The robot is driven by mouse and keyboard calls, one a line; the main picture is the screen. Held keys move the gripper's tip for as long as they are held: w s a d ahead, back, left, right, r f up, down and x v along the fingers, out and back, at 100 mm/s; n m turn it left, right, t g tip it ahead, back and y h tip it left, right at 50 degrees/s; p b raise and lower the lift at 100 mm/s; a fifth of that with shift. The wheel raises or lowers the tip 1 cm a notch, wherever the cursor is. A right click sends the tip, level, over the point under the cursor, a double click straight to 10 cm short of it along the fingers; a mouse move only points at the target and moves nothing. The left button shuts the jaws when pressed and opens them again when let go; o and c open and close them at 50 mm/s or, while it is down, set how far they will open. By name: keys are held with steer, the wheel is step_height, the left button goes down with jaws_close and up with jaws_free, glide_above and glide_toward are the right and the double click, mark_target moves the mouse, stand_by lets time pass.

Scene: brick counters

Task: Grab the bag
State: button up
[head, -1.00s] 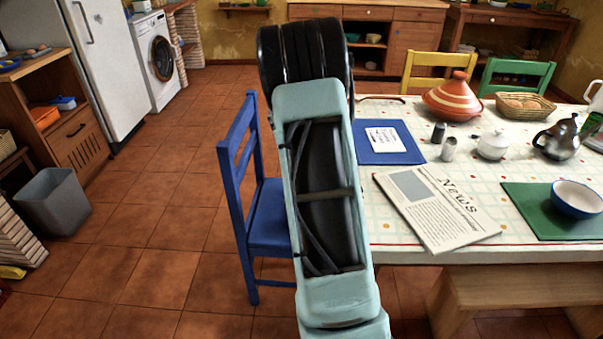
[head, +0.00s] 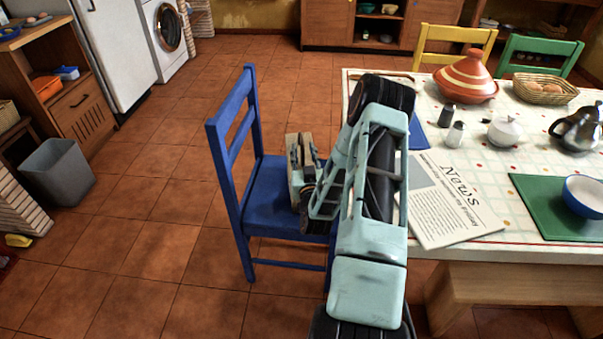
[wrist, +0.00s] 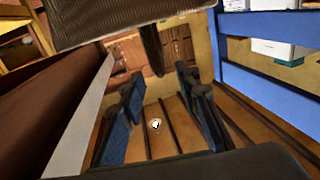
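My gripper (head: 303,152) is over the seat of the blue chair (head: 232,150), beside the table, in the head view. The wrist view is upside down. In it my gripper (wrist: 160,80) has its two dark blue fingers well apart, with no object clamped between them. A brown woven shape (wrist: 110,24) at the top edge, with a dark strap-like piece (wrist: 152,50) sticking out toward the finger gap, looks like the bag and its handle. Most of it is cut off. In the head view I cannot make out the bag clearly; my arm and gripper cover part of the seat.
The chair's back is close to my gripper, also in the wrist view (wrist: 265,95). The table (head: 440,258) is on the right, with a newspaper (head: 440,205), tagine (head: 466,80) and green mat (head: 545,215). Tiled floor is free left of the chair; a grey bin (head: 58,175) stands there.

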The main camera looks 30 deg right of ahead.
mark_target(301, 137)
steer(key=shift+b+x, duration=0.45)
steer(key=shift+x, duration=2.7)
steer(key=shift+c, duration=0.4)
jaws_close()
steer(key=shift+r, duration=0.1)
